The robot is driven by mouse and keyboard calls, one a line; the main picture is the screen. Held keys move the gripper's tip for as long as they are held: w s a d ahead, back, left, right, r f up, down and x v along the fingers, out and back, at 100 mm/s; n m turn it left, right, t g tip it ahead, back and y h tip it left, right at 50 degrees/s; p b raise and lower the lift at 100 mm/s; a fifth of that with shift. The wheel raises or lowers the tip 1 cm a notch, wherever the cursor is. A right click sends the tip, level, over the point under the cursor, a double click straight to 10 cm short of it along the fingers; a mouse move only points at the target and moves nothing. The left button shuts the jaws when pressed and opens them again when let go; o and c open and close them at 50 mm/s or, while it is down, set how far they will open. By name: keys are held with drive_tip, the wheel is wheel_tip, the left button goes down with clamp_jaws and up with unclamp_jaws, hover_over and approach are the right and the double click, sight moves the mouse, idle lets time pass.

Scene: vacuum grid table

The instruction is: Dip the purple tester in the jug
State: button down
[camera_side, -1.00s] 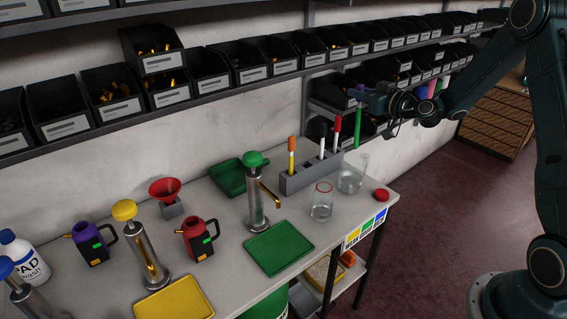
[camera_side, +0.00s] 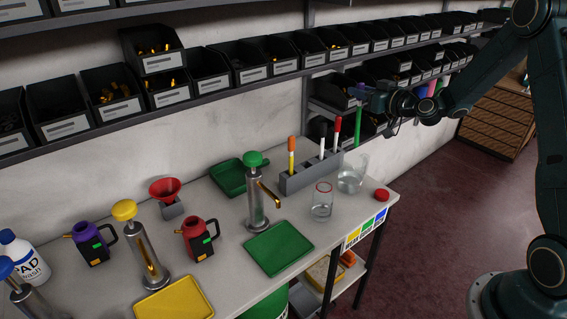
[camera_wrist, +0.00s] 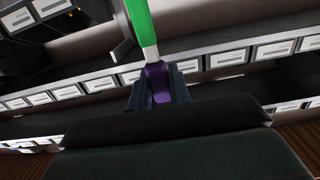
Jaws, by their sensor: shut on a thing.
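My gripper (camera_side: 366,93) is shut on the purple tester (camera_side: 357,90), high above the right end of the table. The tester has a purple top and a green lower part that hangs down, roughly upright, in the side view. In the wrist view, the tester's purple part (camera_wrist: 158,84) sits between my fingers (camera_wrist: 159,92) and its green part runs up out of the picture. A clear glass jug (camera_side: 351,178) stands on the table below the tester, behind a glass jar with a red rim (camera_side: 322,203). The tester is well clear of the jug.
A grey rack (camera_side: 297,183) holding several coloured sticks stands left of the jug. A red lid (camera_side: 382,195) lies right of it. Shelves of black bins (camera_side: 208,78) line the wall behind. A green tray (camera_side: 279,249) and pump bottle (camera_side: 257,203) stand left of the glassware.

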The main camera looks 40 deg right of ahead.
sight(361, 83)
drive_tip(key=shift+r, duration=1.8)
